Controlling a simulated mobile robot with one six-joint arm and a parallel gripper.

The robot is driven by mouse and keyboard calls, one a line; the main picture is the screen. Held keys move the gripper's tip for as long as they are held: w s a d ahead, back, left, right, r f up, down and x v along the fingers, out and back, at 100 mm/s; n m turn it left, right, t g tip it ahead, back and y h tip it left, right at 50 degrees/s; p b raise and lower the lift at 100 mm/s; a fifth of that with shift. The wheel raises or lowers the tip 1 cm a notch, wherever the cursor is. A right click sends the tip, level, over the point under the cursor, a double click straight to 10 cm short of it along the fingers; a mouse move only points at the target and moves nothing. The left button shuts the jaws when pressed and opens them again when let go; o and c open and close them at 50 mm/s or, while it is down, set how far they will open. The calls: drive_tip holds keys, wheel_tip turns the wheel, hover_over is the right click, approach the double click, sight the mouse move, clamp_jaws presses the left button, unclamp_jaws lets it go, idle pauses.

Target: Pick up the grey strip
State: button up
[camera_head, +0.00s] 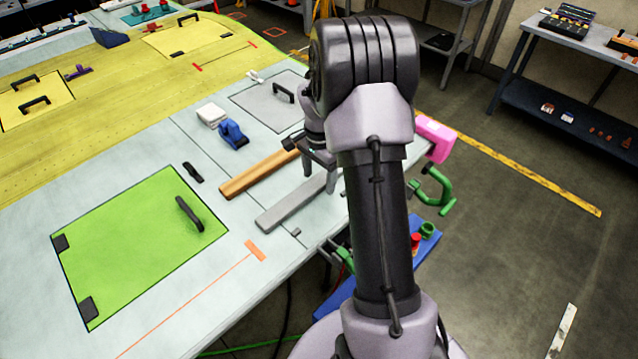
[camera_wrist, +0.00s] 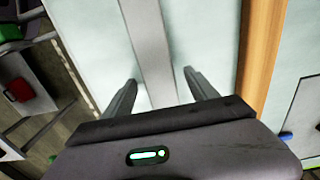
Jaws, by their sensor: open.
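The grey strip (camera_head: 288,208) lies flat on the pale wing surface, near the wing's right edge. In the wrist view the grey strip (camera_wrist: 151,45) runs up the picture between my two fingers. My gripper (camera_head: 320,172) is over the strip's far end and points down. In the wrist view my gripper (camera_wrist: 161,80) is open, with one finger on each side of the strip. I see pale surface between the strip and each finger. Whether the fingertips touch the wing surface is hard to tell. My arm hides part of the area around the strip's far end.
An orange-brown strip (camera_head: 258,175) lies beside the grey one, on its left. A blue tape dispenser (camera_head: 232,134), a white block (camera_head: 211,114) and a green hatch (camera_head: 140,245) are farther left.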

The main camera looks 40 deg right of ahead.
drive_tip(key=shift+s, duration=0.1)
drive_tip(key=shift+c, duration=0.7)
clamp_jaws()
drive_tip(key=shift+r, duration=0.1)
